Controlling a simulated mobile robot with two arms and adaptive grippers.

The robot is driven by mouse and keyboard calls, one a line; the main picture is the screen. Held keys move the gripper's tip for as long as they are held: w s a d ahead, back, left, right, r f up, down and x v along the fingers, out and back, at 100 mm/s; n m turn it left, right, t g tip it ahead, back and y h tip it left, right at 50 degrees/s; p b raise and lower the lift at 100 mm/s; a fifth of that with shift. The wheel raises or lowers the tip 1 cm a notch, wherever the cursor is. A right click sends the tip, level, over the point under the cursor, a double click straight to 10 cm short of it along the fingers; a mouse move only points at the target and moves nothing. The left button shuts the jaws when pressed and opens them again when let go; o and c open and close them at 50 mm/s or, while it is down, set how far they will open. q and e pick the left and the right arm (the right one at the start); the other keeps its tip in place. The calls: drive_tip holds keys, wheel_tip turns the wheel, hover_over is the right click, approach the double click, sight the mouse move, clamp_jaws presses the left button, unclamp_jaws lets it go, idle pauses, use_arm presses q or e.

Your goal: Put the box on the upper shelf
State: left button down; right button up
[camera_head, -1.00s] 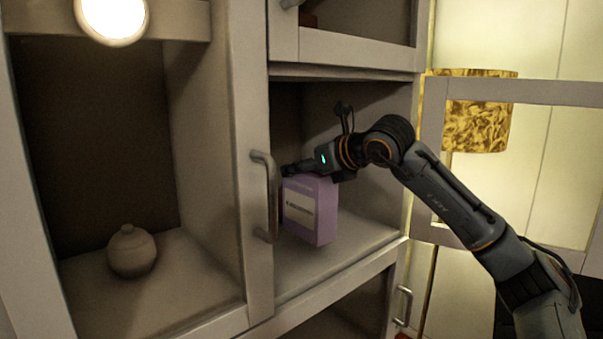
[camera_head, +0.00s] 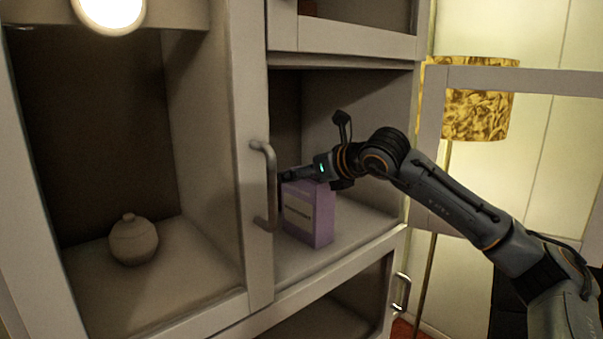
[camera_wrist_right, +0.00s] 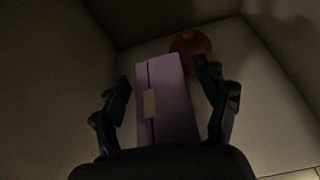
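The purple box (camera_head: 309,222) with a pale label stands upright in the right-hand middle compartment of the cabinet, its base appearing to rest on the shelf floor (camera_head: 345,240). My right gripper (camera_head: 288,174) reaches in from the right at the box's top; its fingers are hard to make out there. In the right wrist view, the box (camera_wrist_right: 170,105) lies between the two spread fingers of the gripper (camera_wrist_right: 162,74), with narrow gaps visible on both sides. My left gripper is not in view.
A door handle (camera_head: 265,190) stands just left of the box. A round reddish object (camera_wrist_right: 190,42) is beyond the box. A lidded pot (camera_head: 133,240) stands in the left compartment. An open glass door (camera_head: 520,85) and a lamp (camera_head: 475,110) are at right.

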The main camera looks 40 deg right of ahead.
drive_tip(key=shift+r, duration=0.25)
drive_tip(key=a+b+v, duration=0.1)
drive_tip(key=b+v, duration=0.2)
drive_tip(key=v, duration=0.9)
drive_tip(key=shift+d+b, duration=0.3)
drive_tip(key=shift+d, duration=0.15)
